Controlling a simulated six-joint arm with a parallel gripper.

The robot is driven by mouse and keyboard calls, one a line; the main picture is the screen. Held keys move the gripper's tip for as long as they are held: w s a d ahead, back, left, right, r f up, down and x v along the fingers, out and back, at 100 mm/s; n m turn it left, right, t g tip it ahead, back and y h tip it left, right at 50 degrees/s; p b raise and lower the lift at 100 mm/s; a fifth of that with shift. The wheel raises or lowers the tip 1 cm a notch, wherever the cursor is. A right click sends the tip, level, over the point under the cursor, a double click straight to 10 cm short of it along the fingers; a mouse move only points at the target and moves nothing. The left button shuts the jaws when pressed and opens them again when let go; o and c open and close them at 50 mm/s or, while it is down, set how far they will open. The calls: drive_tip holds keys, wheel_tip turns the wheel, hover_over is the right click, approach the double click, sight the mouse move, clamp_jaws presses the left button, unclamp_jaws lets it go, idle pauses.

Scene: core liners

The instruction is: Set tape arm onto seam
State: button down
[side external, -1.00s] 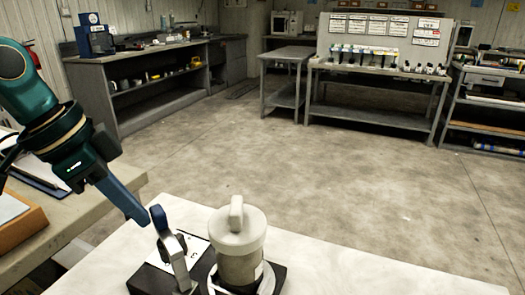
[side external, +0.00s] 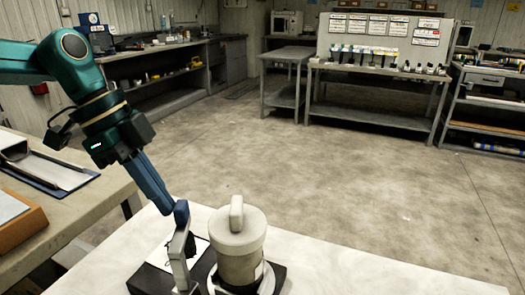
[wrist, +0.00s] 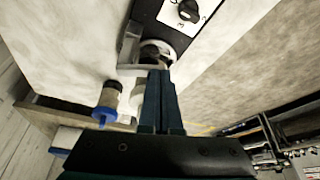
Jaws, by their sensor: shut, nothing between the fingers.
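Whether the arm touches the seam cannot be told, and the seam is not distinguishable. The wrist view shows the shut fingers (wrist: 158,76) overlapping the fixture.
A white panel with a black knob (wrist: 188,10) sits on the base. A side bench (side external: 75,215) with a clipboard and wooden tray is at left. The white tabletop (side external: 350,268) right of the liner is clear. A blue-ended cylinder (wrist: 112,92) shows in the wrist view.

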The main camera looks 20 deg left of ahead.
drive_tip(key=shift+w+d+m+g, duration=0.4)
drive_tip(key=shift+w+d+m, duration=0.05)
drive_tip(key=shift+m, duration=0.65)
drive_tip(key=shift+w+d, duration=0.15)
drive_tip(key=shift+d, duration=0.1)
drive_tip(key=shift+d, duration=0.1)
drive_tip(key=a+r, duration=0.7)
drive_tip(key=r, duration=0.2)
drive_tip(key=shift+s+a+r, duration=0.15)
drive_tip(key=shift+s+a, duration=0.1)
drive_tip(key=shift+a, duration=0.1)
